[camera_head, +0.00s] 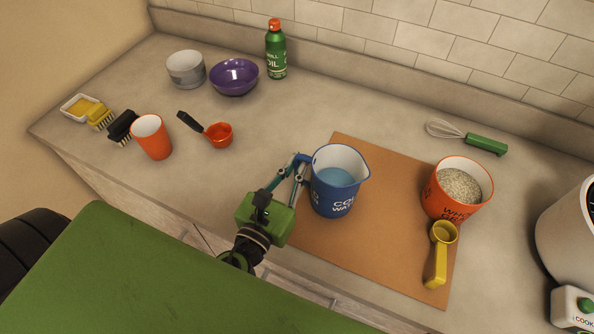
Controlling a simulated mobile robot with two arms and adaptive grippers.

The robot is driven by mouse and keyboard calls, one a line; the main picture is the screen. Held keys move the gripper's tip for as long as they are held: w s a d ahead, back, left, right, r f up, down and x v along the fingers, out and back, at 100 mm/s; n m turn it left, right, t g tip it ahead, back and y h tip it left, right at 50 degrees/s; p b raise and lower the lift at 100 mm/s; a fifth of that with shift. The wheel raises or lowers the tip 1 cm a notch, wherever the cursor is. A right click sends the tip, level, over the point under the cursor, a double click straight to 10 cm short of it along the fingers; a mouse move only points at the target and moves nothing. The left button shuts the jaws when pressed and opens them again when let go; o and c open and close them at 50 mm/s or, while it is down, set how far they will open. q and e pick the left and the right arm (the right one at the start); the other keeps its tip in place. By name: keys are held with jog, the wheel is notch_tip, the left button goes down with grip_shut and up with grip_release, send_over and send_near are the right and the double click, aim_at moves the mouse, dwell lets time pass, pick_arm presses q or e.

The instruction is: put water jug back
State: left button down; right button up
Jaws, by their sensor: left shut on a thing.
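The water jug (332,199) is a blue jug with white lettering and a pale inside, holding bluish water. It stands upright at the left part of a brown board (385,225) on the counter; whether its base touches the board is hard to tell. My left gripper (299,166) comes in from the lower left and is shut on the jug's handle at its left side. The fingers cover most of the handle. My right gripper does not show.
On the board's right side stand an orange tub of grain (436,205) and a yellow scoop (441,255). A whisk (468,138) lies behind. A white cooker (570,235) is at far right. An orange cup (153,140), orange scoop (219,134), purple bowl (234,78) and green oil can (276,55) stand left.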

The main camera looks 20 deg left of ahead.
pick_arm(q)
jog(key=shift+r, duration=0.1)
jog(key=c, duration=2.2)
grip_release()
jog(key=shift+f, duration=0.25)
jog(key=shift+o, duration=0.2)
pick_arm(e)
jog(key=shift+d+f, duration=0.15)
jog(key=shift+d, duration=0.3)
pick_arm(q)
jog(key=shift+r, duration=0.2)
jog(key=shift+s+f, duration=0.2)
jog(key=shift+s, duration=0.05)
jog(key=s+b, duration=0.5)
jog(key=s, duration=0.5)
jog(key=shift+a, duration=0.15)
jog(key=shift+s+r+b, duration=0.2)
jog(key=shift+s+b, duration=0.15)
jog(key=shift+s, duration=0.45)
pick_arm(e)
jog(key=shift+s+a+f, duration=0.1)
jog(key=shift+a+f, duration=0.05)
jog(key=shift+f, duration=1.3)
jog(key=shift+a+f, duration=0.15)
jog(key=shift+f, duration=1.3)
